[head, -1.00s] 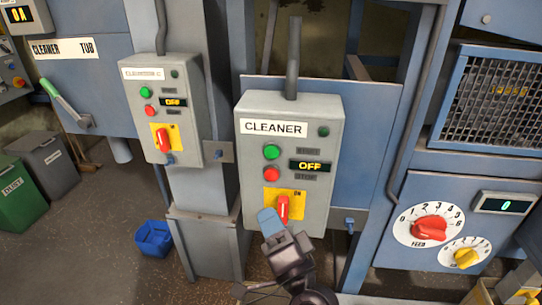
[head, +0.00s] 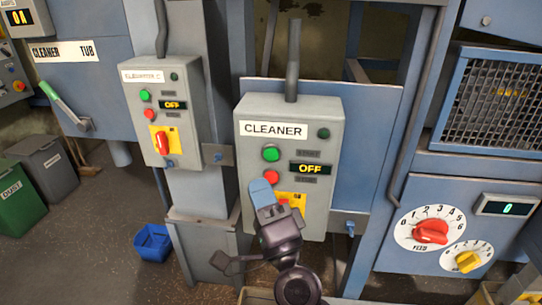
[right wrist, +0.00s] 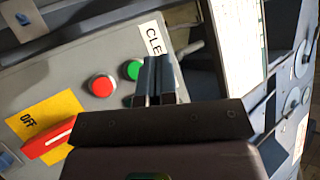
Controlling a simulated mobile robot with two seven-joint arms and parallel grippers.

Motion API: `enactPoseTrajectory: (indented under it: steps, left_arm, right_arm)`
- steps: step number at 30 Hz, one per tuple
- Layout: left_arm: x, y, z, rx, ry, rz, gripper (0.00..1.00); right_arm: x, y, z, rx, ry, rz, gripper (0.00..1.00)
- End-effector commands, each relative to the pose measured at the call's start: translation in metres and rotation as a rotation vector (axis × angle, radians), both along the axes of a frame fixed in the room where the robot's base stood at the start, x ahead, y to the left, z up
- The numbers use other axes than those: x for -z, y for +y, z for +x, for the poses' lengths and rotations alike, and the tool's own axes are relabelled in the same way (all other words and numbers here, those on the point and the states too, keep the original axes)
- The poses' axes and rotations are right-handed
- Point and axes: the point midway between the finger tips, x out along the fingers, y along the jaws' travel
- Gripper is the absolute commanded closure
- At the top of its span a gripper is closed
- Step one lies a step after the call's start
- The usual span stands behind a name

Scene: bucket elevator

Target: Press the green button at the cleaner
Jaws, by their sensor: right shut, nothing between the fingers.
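The grey cleaner box (head: 325,150) has a white CLEANER label, a green button (head: 271,153), a red button (head: 271,176) below it, and a display reading OFF. A red switch on a yellow plate (head: 296,198) is partly hidden behind my gripper. My right gripper (head: 262,186) is shut and empty, with its blue-grey fingertips just below and left of the red button in the head view. In the right wrist view the fingertips (right wrist: 154,62) are beside the green button (right wrist: 133,69); whether they touch the box I cannot tell. My left gripper is not in view.
A similar grey box (head: 164,112) with green and red buttons and an OFF display is to the left. A blue panel with a red FEED dial (head: 431,232) is to the right. A blue bin (head: 153,242) stands on the floor.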

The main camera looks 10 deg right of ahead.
Motion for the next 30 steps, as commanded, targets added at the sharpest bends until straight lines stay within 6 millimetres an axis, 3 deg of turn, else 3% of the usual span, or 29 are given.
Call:
enactPoseTrajectory:
  steps: [15, 30]
  left_arm:
    - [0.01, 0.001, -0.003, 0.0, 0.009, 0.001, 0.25]
    - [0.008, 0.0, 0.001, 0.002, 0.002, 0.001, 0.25]
  right_arm:
    - [0.0, -0.022, 0.053, 0.0, -0.001, -0.001, 1.0]
    - [0.0, -0.026, 0.061, 0.0, -0.001, 0.0, 1.0]
